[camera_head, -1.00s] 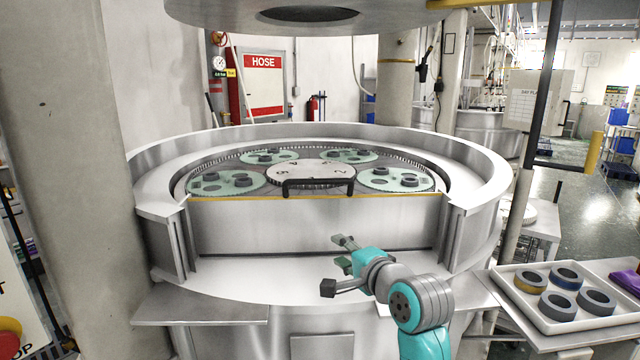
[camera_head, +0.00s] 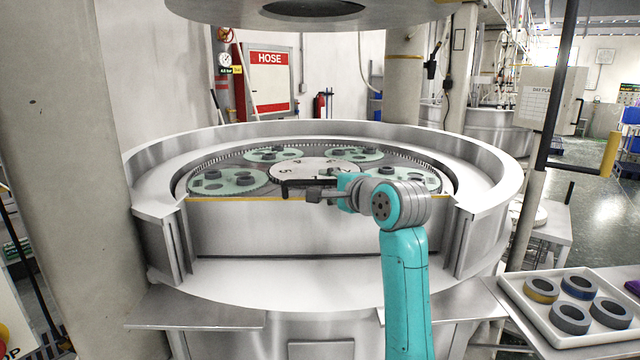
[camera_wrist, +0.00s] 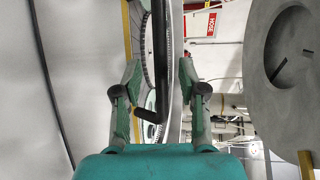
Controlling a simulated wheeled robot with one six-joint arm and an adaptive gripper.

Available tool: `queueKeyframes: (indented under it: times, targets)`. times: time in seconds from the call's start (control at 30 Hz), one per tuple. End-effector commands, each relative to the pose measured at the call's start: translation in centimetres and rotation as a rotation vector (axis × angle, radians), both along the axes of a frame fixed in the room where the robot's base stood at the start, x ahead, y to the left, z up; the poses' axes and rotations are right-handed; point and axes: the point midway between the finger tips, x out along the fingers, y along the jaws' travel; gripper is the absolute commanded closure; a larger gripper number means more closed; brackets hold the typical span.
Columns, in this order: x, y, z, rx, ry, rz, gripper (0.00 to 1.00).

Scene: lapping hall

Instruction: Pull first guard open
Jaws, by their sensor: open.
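The first guard (camera_head: 280,230) is a flat grey front panel with a yellow top edge, standing upright in the gap of the round machine wall. Its black bar handle (camera_head: 286,187) rises at the middle of the top edge, its right part hidden behind my gripper. My gripper (camera_head: 322,190) is open at the handle's right half. In the wrist view the handle (camera_wrist: 161,60) runs lengthwise between the two spread fingers of my gripper (camera_wrist: 164,85), with space visible on both sides. I cannot tell whether a finger touches it.
Behind the guard, green discs with dark rings (camera_head: 228,182) lie around a numbered centre plate (camera_head: 300,170). A white tray (camera_head: 548,322) with several rings stands at the lower right. A large round plate (camera_head: 310,12) hangs above. Steel ledges (camera_head: 200,308) lie in front.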

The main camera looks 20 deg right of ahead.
Motion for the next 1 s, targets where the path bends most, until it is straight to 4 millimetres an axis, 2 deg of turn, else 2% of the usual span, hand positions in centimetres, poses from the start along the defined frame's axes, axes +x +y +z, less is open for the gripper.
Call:
queueKeyframes:
  times: [0.1,0.3,0.67,0.83,1.0]
  targets:
    - [1.8,0.5,-0.4,0.000,0.002,0.000,0.59]
    - [3.5,0.8,-0.6,-0.001,0.000,-0.001,0.59]
    - [3.8,0.9,-0.7,-0.001,0.000,-0.001,0.59]
    - [3.8,0.9,-0.7,-0.001,0.000,-0.001,1.00]
    - [3.8,0.9,-0.7,-0.001,0.000,-0.001,1.00]
